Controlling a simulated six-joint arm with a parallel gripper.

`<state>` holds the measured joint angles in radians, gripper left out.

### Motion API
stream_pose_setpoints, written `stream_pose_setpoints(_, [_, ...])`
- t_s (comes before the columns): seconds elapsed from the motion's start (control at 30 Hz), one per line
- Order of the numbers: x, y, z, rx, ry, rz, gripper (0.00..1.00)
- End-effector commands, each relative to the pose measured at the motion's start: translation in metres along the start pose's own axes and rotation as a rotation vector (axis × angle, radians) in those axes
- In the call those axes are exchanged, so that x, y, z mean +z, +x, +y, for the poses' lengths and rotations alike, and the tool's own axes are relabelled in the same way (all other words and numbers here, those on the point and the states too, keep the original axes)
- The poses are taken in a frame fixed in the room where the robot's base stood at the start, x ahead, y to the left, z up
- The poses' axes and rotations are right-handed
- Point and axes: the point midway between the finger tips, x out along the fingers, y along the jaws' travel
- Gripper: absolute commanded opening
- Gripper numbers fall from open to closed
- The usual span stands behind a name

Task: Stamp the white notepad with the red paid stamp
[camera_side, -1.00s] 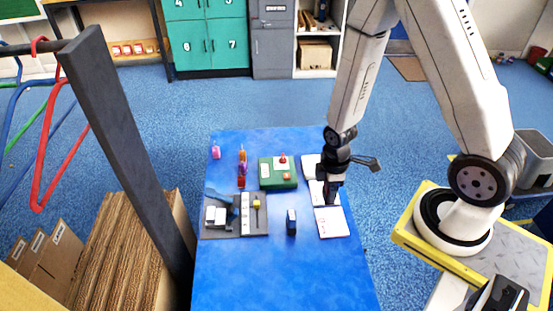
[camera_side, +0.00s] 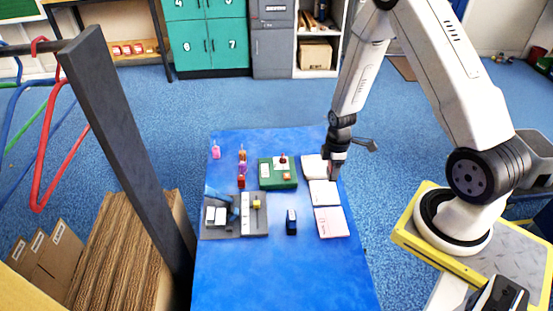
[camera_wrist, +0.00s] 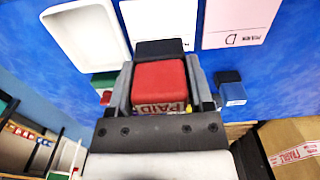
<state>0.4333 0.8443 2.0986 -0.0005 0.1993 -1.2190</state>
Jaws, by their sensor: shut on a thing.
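My gripper (camera_side: 335,172) is shut on the red paid stamp (camera_wrist: 160,80), which shows between the two fingers in the wrist view with the word PAID on its label. The gripper hangs at the right side of the table, by the far end of the row of pads. The white notepad (camera_side: 323,194) lies in the middle of that row, and it also shows in the wrist view (camera_wrist: 157,18), partly cut off. Small dark print shows near its edge. I cannot tell whether it bears a red mark. The gripper is not over the notepad's middle.
A pink pad (camera_side: 331,222) and a white tray-like piece (camera_wrist: 88,40) flank the notepad. A green stand (camera_side: 278,184), a grey mat (camera_side: 235,230), a blue stamp (camera_side: 291,222) and several coloured pieces stand to the left. The front of the blue table (camera_side: 280,280) is clear.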

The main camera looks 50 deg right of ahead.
Motion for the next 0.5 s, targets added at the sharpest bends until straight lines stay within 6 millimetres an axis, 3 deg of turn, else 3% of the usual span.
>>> stream_pose_setpoints(0.5, [0.000,0.033,0.000,-0.001,0.000,0.000,0.29])
